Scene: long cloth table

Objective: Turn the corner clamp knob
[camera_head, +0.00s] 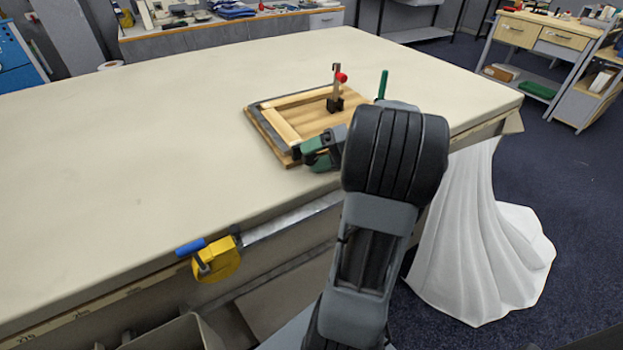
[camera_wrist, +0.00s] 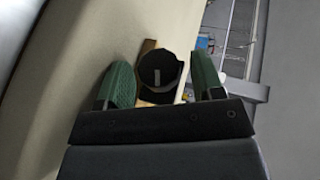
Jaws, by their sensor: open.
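The wooden frame assembly (camera_head: 310,110) lies on the table near its right end. A dark upright clamp with a red knob (camera_head: 341,78) stands on its far side. My gripper (camera_head: 318,150), with green fingers, is at the frame's near corner, and my wrist hides part of that area. In the wrist view my gripper (camera_wrist: 163,82) is open. A black round knob (camera_wrist: 160,68) with a pale mark shows between the fingers, with gaps on both sides and wood behind it. I cannot tell how deep the fingers reach around it.
A yellow clamp with a blue handle (camera_head: 214,258) sits at the table's near edge. The table (camera_head: 150,160) is clear left of the frame. White cloth (camera_head: 478,240) hangs at the right end.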

